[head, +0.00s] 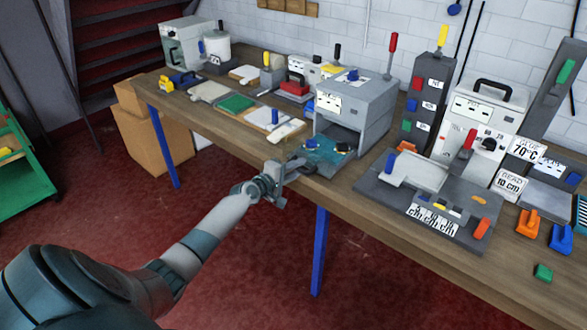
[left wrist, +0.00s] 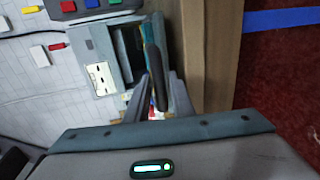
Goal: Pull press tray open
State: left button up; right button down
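The press (head: 368,103) is a grey box on the wooden bench, with a dark front opening. A teal tray (head: 322,150) lies low at the opening and reaches toward the bench's front edge, with small dark and yellow items on it. My left gripper (head: 292,170) is at that edge, just in front of the tray. The left wrist view shows the press (left wrist: 103,65) and a dark upright bar (left wrist: 155,70) between my fingers, apparently the tray's handle. The bar nearly fills the gap; whether the fingers grip it is unclear. My right gripper is not in view.
A grey fixture (head: 430,205) with a white plate stands to the right of the tray. A green pad (head: 236,103) and a white board (head: 268,118) lie to the left. The red floor in front of the bench is clear around my arm.

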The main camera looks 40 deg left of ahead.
pick_arm(q)
jog(key=shift+s, duration=0.1)
jog(key=b+v, duration=0.1)
jog(key=v, duration=1.6)
jog(key=shift+s+d+r, duration=0.1)
